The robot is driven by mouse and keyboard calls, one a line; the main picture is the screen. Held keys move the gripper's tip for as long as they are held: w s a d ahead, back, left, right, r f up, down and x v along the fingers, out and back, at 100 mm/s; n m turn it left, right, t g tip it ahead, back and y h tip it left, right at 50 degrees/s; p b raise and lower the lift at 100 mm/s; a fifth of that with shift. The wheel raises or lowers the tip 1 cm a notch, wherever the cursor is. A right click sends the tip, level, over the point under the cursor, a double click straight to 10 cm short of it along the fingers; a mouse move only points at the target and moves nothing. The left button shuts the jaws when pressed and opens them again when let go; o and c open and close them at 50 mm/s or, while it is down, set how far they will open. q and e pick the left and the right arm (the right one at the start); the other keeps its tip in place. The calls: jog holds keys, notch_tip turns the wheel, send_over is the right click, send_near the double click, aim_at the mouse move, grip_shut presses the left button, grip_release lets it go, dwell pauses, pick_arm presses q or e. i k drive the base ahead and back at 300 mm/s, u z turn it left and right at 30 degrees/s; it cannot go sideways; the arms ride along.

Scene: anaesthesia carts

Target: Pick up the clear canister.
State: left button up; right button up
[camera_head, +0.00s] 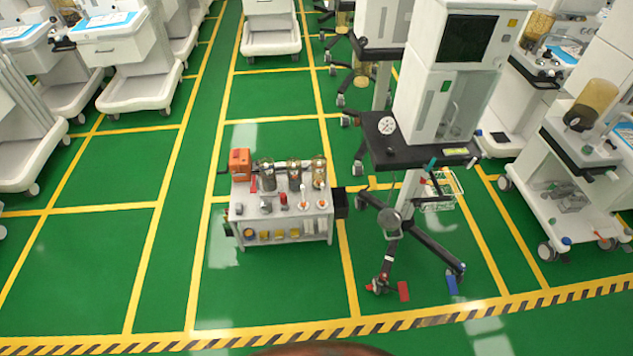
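A small grey-white workbench (262,222) stands on the green floor near the middle of the head view. Three see-through canisters stand in a row along its back: a greyish one (267,174) on the left, an amber-tinted one (293,173) in the middle and another tinted one (319,172) on the right. They are small here, and I cannot tell for sure which is the clear canister. They look upright. Neither of my grippers is in view.
An orange box (240,164) sits at the bench's back left corner. A black bin (340,202) hangs at its right side. A tall machine on a wheeled stand (412,152) is close on the right. Floor left of and before the bench is clear, up to a striped line (400,322).

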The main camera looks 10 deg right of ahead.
aim_at(318, 173)
jog(key=u, duration=0.65)
jog(key=i, duration=0.6)
jog(key=u, duration=0.7)
jog(key=i, duration=1.4)
jog(key=z, duration=0.8)
